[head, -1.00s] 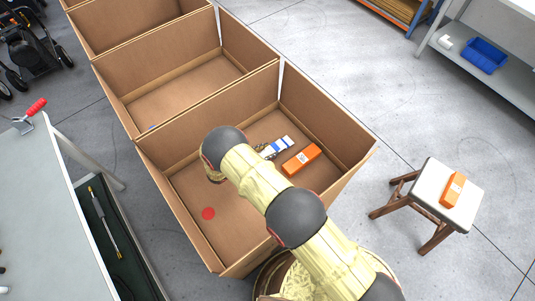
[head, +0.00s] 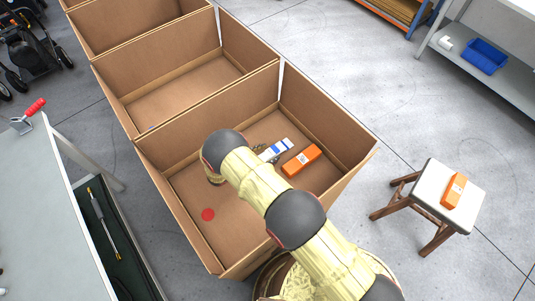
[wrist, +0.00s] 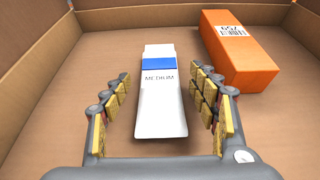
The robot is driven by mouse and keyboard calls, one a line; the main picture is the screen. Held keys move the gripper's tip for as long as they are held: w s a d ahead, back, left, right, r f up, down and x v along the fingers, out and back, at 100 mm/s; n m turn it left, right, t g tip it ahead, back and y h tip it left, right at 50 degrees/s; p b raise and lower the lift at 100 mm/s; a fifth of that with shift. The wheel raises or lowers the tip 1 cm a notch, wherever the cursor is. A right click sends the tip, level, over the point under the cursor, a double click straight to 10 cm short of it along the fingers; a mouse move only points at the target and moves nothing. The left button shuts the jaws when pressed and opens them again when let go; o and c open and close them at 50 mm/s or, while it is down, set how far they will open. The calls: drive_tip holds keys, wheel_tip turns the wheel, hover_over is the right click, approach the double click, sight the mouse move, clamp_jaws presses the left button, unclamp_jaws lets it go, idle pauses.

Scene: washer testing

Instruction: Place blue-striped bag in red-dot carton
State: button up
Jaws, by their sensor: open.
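The blue-striped bag (head: 276,150) is white with a blue band and lies inside the nearest carton (head: 330,122). A red dot (head: 208,214) marks that carton's floor at the left. In the wrist view the bag (wrist: 160,100) lies lengthwise between the fingers of my gripper (wrist: 164,78), with the word MEDIUM on it. My gripper is open, with a gap between the bag and the fingers on each side. In the head view my arm hides most of the gripper.
An orange box (head: 302,160) lies in the same carton, right of the bag and close to my right finger. Another orange box (head: 454,190) lies on a stool (head: 430,184) at the right. Empty cartons (head: 185,95) stand behind. A grey table (head: 40,200) is at the left.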

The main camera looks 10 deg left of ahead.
drive_tip(key=shift+r, duration=0.15)
drive_tip(key=shift+s+a+r+p, duration=0.2)
drive_tip(key=shift+a+p, duration=0.1)
drive_tip(key=p+v, duration=0.2)
drive_tip(key=v, duration=0.9)
drive_tip(key=shift+s+r, duration=0.1)
